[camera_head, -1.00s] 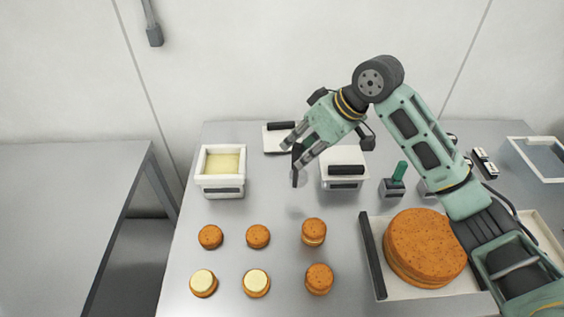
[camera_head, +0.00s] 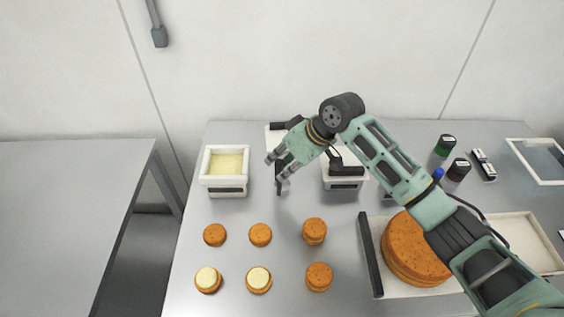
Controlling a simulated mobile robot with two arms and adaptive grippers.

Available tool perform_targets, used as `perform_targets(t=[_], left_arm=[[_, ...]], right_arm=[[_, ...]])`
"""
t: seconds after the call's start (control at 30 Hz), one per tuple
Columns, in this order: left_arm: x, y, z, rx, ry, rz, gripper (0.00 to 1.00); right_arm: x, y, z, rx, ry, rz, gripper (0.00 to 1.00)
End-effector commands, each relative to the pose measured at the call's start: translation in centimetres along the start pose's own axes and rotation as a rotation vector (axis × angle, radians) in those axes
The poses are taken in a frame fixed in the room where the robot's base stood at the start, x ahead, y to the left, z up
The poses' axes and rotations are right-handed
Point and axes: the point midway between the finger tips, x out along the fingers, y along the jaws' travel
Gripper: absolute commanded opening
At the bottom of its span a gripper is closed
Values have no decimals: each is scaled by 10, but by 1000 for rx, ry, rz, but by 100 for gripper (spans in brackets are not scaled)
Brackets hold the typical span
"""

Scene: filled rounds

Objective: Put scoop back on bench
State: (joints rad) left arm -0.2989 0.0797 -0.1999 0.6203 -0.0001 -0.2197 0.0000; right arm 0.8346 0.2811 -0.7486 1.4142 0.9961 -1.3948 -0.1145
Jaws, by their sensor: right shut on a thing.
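The scoop (camera_head: 279,185) shows as a dark, thin upright handle with a greyish part near its lower end. My right gripper (camera_head: 276,168) is shut on it, over the bench (camera_head: 255,205) just right of the white tub of cream (camera_head: 226,188). The fingers hide part of the scoop, and I cannot tell whether its lower end touches the bench. My left gripper is not in view.
Several small round cakes (camera_head: 260,235) stand in front, two with cream tops. A lidded white tub (camera_head: 344,182) is right of the gripper. A large cake (camera_head: 408,250) sits on a white tray (camera_head: 515,235) under my right arm. Bottles (camera_head: 444,146) stand at right.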

Motion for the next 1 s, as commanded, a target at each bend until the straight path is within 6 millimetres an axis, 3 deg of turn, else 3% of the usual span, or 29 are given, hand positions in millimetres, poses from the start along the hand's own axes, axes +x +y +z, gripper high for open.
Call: perform_targets(t=[0.03,0.07,0.27,0.67,0.77,1.0], left_arm=[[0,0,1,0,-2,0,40],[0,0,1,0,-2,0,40],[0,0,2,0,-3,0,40],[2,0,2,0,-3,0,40],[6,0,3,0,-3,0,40],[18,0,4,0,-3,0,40]], right_arm=[[1,0,1,1,0,0,0],[2,0,1,1,0,0,14],[1,0,1,0,0,0,32],[-4,1,-1,0,2,1,32],[-17,1,-1,-1,4,2,32],[-68,1,0,-3,4,4,32]])
